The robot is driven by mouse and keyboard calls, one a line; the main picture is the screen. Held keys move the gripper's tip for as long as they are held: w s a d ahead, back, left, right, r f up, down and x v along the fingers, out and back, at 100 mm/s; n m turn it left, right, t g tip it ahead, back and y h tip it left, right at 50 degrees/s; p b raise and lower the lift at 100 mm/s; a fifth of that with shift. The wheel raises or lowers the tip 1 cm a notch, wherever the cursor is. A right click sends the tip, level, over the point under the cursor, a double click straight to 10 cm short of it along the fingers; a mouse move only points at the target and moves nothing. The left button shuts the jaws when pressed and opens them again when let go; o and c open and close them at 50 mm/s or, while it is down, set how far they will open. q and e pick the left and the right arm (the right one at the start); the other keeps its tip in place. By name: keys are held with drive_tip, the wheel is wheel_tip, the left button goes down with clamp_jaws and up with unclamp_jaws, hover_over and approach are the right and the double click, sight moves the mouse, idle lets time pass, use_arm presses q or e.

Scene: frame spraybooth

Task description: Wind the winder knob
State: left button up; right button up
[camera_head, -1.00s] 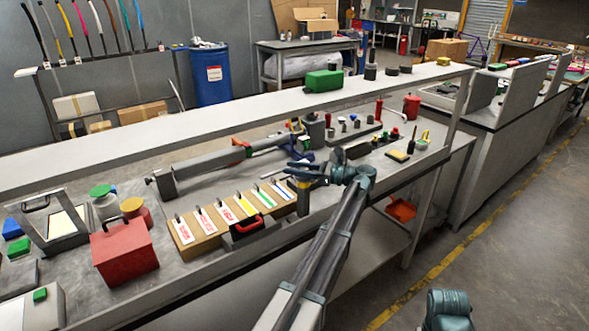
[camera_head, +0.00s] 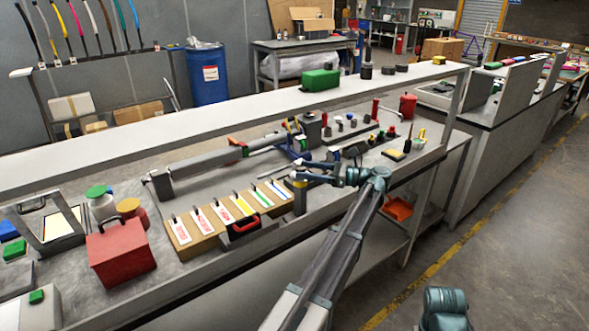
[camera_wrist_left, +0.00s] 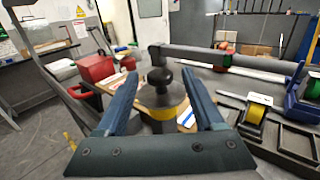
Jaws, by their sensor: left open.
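The winder knob (camera_wrist_left: 160,77) is black and round in the left wrist view. It sits on top of a grey drum with a yellow band (camera_wrist_left: 165,112). My left gripper (camera_wrist_left: 159,84) is open, with one blue finger on each side of the knob and visible gaps between. The fingers do not touch the knob. In the head view the left gripper (camera_head: 305,174) is over the winder post (camera_head: 299,198) at the right end of the card box, and it hides the knob there. My right gripper is not in view.
A wooden box with several labelled cards (camera_head: 205,245) and a red-handled black case (camera_head: 243,228) stand left of the winder. A grey bar clamp (camera_head: 215,158) lies behind. A raised shelf (camera_head: 240,108) runs along the bench back. A red toolbox (camera_head: 121,252) is further left.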

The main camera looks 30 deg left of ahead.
use_arm(q)
drive_tip(key=v, duration=0.8)
drive_tip(key=shift+d, duration=0.25)
drive_tip(key=shift+w, duration=0.1)
